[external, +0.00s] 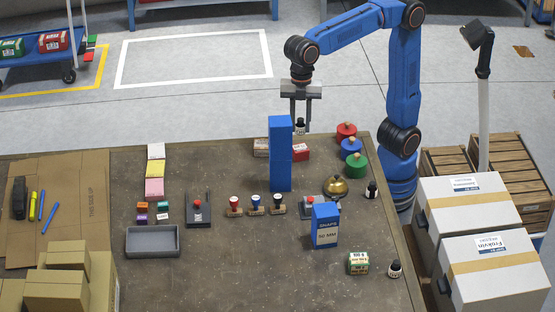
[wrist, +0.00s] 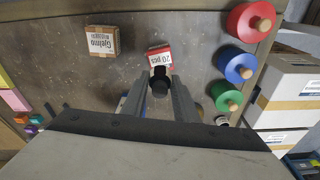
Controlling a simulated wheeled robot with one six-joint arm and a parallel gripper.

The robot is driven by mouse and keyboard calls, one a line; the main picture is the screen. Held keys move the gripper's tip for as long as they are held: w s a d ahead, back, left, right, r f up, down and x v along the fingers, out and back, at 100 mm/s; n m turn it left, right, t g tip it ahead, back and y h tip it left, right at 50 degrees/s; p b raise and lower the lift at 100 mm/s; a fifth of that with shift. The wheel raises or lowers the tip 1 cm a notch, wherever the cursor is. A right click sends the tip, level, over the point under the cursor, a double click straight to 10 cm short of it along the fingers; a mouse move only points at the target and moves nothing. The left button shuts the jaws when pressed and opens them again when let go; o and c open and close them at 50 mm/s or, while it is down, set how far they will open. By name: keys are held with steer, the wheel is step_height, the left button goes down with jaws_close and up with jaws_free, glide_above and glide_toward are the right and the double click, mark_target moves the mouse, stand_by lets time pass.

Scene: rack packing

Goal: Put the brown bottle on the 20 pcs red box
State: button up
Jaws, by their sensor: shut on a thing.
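My gripper (external: 300,98) points down and is shut on a small dark bottle (external: 300,127) with a white label. The bottle hangs upright between the fingers; in the wrist view its dark cap (wrist: 159,84) shows between the fingertips (wrist: 160,93). The red box (external: 301,152) lies on the table below the bottle, partly hidden by a tall blue box. In the wrist view the "20 pcs" box (wrist: 160,56) shows red and white, just beyond the bottle, which overlaps its near edge. The bottle appears above the box; the exact gap is hard to tell.
A tall blue box stack (external: 280,155) stands close in front of the red box. A brown box (wrist: 102,41) lies left of it. Red (external: 346,132), blue (external: 351,147) and green (external: 357,165) knobbed discs stand to the right. Other small bottles (external: 371,190) stand near the right edge.

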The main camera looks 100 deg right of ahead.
steer(key=shift+f, duration=2.85)
steer(key=shift+f, duration=0.1)
steer(key=o, duration=1.2)
steer(key=shift+c, duration=0.2)
steer(key=r, duration=0.4)
steer(key=d+r, duration=0.1)
steer(key=r, duration=0.7)
steer(key=shift+s+d, duration=0.1)
steer(key=shift+d, duration=0.05)
steer(key=shift+d, duration=0.1)
